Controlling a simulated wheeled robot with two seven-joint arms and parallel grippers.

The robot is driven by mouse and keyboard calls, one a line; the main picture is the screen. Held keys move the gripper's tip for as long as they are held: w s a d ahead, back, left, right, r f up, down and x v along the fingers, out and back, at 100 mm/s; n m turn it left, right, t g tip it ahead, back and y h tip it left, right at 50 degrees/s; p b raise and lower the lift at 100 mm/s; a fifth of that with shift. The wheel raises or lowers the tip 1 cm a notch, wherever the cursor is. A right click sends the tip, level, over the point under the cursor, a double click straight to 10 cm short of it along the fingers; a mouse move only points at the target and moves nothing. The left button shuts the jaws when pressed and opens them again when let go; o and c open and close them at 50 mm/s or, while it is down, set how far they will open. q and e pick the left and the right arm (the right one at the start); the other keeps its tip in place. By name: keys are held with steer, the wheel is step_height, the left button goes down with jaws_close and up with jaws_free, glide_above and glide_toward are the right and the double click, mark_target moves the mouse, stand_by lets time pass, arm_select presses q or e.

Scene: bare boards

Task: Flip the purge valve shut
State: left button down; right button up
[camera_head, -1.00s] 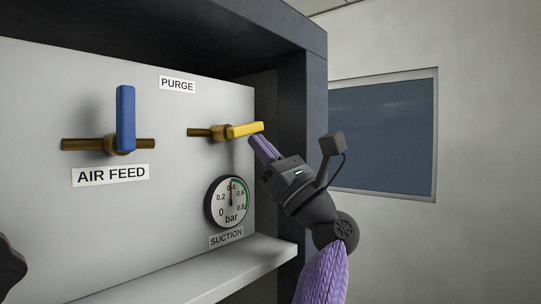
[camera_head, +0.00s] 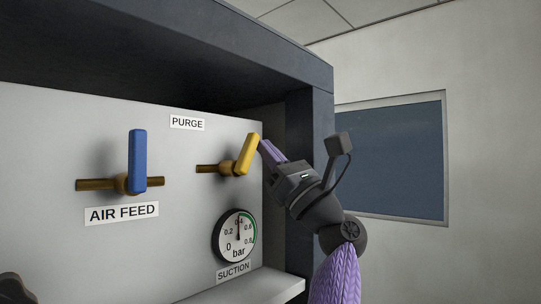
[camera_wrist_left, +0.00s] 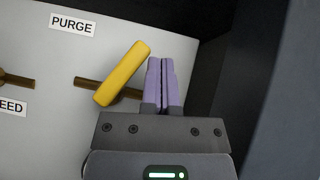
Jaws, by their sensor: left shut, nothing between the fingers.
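The purge valve's yellow lever (camera_head: 245,155) is tilted steeply up and to the right, across its brass pipe (camera_head: 207,169), under the PURGE label (camera_head: 187,122). In the left wrist view the lever (camera_wrist_left: 122,73) also slants up to the right. My left gripper (camera_head: 265,147) is shut and empty, its purple fingers just to the right of the lever. In the left wrist view the fingers (camera_wrist_left: 161,65) stand together beside the lever's upper half. They are touching it or very close; I cannot tell which.
The blue AIR FEED lever (camera_head: 137,160) stands upright on the left of the panel. A suction gauge (camera_head: 234,236) sits below the purge valve. A dark side post (camera_head: 303,115) is close on the gripper's right, and a pale ledge (camera_head: 255,289) runs below.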

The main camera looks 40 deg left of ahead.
arm_select(q)
steer(key=w+d+f+n+g+h+b, duration=0.1)
steer(key=d+f+n+g+b, duration=0.1)
steer(key=d+f+n+g, duration=0.3)
steer(key=shift+d+f+b, duration=0.3)
steer(key=shift+d+f, duration=0.15)
steer(key=shift+d, duration=0.65)
steer(key=shift+w, duration=0.1)
